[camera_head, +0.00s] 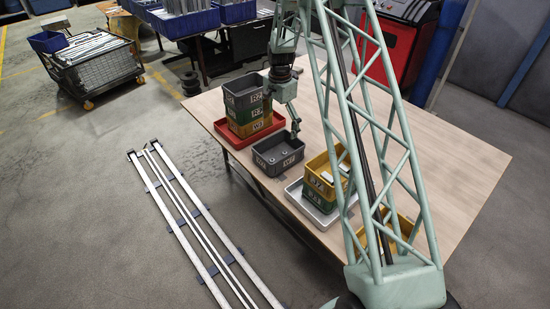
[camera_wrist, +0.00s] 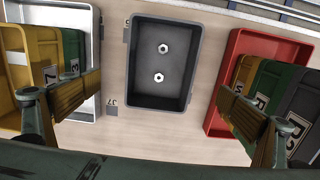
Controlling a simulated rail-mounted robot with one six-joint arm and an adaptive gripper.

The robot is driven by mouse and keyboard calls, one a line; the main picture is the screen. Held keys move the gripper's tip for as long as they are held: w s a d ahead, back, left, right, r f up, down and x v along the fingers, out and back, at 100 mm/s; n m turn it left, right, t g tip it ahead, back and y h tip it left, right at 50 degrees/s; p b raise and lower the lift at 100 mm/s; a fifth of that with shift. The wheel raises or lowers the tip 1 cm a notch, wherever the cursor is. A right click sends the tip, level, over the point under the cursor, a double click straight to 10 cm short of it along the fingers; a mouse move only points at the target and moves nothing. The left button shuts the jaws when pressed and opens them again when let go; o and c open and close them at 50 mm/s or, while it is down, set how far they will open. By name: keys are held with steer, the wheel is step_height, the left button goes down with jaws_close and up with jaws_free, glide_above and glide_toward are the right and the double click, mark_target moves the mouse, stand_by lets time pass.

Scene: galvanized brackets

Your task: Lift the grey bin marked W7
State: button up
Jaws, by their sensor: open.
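The grey bin (camera_head: 263,163) stands alone on the wooden table, with a pale label on its near side that seems to read W7. In the wrist view the bin (camera_wrist: 135,60) is upright in the middle, with two hex nuts (camera_wrist: 161,63) on its dark floor. My gripper (camera_head: 294,118) is above the bin's back right part in the head view. In the wrist view my gripper (camera_wrist: 160,90) is open, with one finger to each side of the bin, apart from its walls. Nothing is between the fingers at their height.
A red tray (camera_head: 226,137) left of the bin holds a stack of grey, green and yellow bins (camera_head: 243,92). A silver tray (camera_head: 296,196) to the right holds yellow and green bins (camera_head: 322,175). Another yellow bin stands farther right, partly behind my arm. The table's back right is clear.

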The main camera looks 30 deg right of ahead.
steer(key=shift+f, duration=0.15)
step_height(320, 180, down, 8)
steer(key=shift+f, duration=0.25)
stand_by(0.7)
glide_above(278, 158)
steer(key=shift+s+f, duration=0.1)
steer(key=shift+f, duration=2.5)
steer(key=shift+c, duration=0.4)
steer(key=c, duration=0.7)
steer(key=shift+r, duration=0.1)
steer(key=shift+r, duration=4.95)
